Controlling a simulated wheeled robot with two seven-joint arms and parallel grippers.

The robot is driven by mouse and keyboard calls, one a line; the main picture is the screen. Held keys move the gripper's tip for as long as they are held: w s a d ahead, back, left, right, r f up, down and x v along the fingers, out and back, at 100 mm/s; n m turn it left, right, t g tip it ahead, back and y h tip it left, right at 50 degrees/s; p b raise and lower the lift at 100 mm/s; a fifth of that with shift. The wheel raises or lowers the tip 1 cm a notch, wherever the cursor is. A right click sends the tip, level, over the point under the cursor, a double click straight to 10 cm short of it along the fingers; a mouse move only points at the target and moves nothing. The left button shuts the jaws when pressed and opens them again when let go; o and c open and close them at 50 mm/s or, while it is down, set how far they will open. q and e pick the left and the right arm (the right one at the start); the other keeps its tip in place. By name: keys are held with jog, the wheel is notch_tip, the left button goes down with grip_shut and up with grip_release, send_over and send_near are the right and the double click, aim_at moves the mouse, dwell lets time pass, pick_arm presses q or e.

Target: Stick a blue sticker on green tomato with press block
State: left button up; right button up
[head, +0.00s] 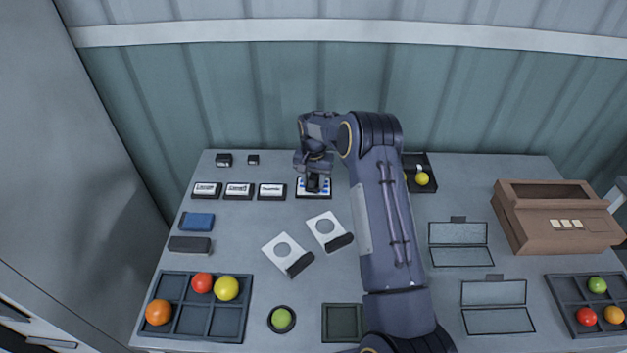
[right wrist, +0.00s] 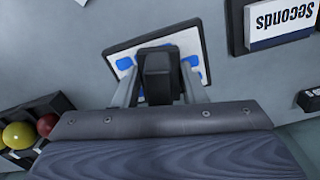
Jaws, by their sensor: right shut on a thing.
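My right gripper (head: 315,178) is shut on the black press block (right wrist: 158,72), which hangs over the white sheet of blue stickers (head: 300,193). In the right wrist view the block stands between the two fingers (right wrist: 160,88), with blue patches of the sheet (right wrist: 125,63) showing around it. I cannot tell whether the block touches the sheet. The green tomato (head: 282,317) sits in a dark round holder at the front middle of the table, well away from the gripper. Another green tomato (head: 598,285) lies in the right tray. My left gripper is not in view.
Label blocks (head: 238,190) stand left of the sheet. Two white plates with round holes (head: 325,228) lie in front. A divided tray (head: 190,334) with several tomatoes is front left. A brown box (head: 510,225) stands right. A small dark tray (head: 430,162) is behind my arm.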

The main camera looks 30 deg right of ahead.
dwell(0.3)
